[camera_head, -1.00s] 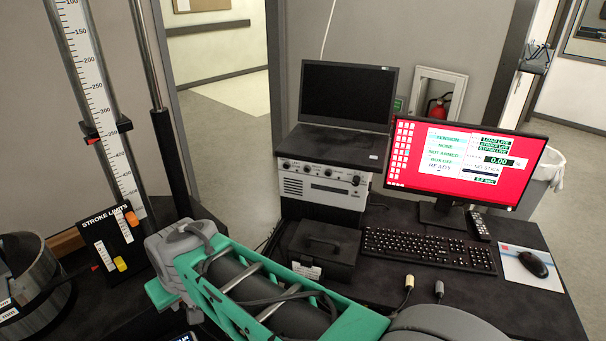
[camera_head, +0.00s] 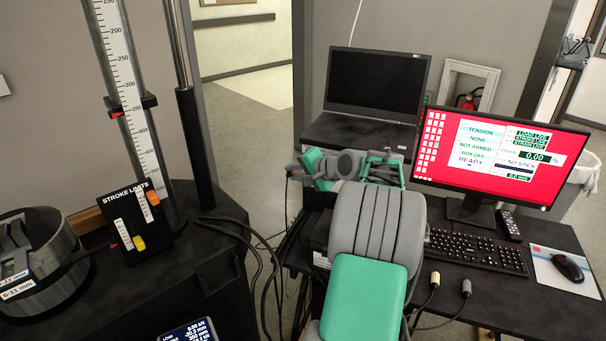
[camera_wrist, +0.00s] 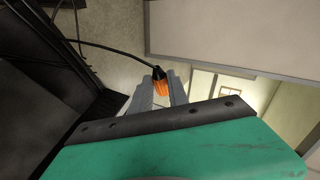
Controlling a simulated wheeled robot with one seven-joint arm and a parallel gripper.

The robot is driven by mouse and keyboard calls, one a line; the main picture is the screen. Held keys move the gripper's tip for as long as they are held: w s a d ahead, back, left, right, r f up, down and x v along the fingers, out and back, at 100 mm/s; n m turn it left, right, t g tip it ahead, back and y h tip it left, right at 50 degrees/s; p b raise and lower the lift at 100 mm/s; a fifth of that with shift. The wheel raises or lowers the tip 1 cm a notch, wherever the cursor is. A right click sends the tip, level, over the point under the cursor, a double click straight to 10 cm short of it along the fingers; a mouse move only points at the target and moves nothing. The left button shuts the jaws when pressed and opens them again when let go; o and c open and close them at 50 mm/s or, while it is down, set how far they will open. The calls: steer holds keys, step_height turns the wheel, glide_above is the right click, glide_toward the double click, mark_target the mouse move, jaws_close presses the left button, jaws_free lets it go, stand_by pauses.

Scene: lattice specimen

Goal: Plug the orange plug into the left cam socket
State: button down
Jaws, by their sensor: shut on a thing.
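The orange plug (camera_wrist: 163,88) sits between the fingers of my gripper (camera_wrist: 162,94) in the wrist view. The gripper is shut on it. The plug has a black end, and a black cable runs from it toward the upper left. The plug cannot be made out in the head view, where my arm covers the middle of the scene. I cannot make out the left cam socket in either view now. The grey box under the laptop is mostly hidden behind my arm.
A laptop (camera_head: 378,84) stands at the back of the desk, with a red-screened monitor (camera_head: 497,158) to its right. A keyboard (camera_head: 476,250), a mouse (camera_head: 568,267) and two cable ends lie in front. The stroke limits panel (camera_head: 134,221) is at left. Cables hang between the benches.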

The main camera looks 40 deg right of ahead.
steer(key=w+d+p, duration=0.1)
steer(key=d, duration=0.6)
steer(key=shift+w+m+p, duration=0.3)
steer(key=c, duration=1.9)
jaws_free()
jaws_close()
steer(key=shift+r, duration=0.1)
steer(key=shift+a, duration=0.1)
steer(key=shift+w+d+p, duration=0.35)
steer(key=shift+d+p, duration=0.5)
